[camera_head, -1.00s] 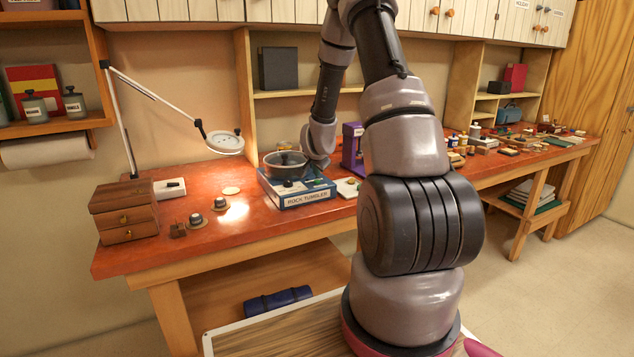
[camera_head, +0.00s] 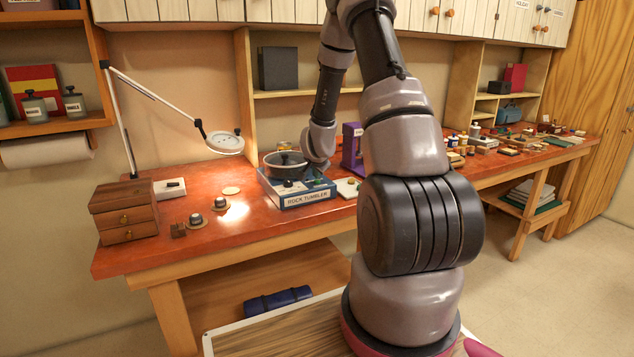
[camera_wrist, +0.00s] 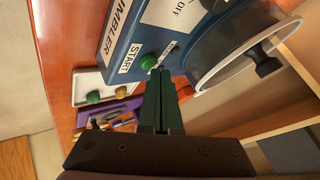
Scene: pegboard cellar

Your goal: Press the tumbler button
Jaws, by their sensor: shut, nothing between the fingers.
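The blue rock tumbler (camera_head: 303,199) stands on the red workbench, with a grey lidded drum (camera_head: 285,163) on top. In the wrist view its blue panel (camera_wrist: 122,45) carries a START label, an OFF plate and a round green button (camera_wrist: 148,62). My gripper (camera_wrist: 163,73) is shut and empty, with its dark fingertips right beside the green button. I cannot tell whether they touch it. In the head view my gripper (camera_head: 313,176) is low over the tumbler's right side, and the button is hard to make out there.
A white tray (camera_wrist: 90,82) with small round pieces lies beside the tumbler. A purple device (camera_head: 352,147) stands behind it to the right. A lamp (camera_head: 224,142) and a wooden drawer box (camera_head: 124,211) are to the left. Bare bench (camera_head: 225,240) lies in front.

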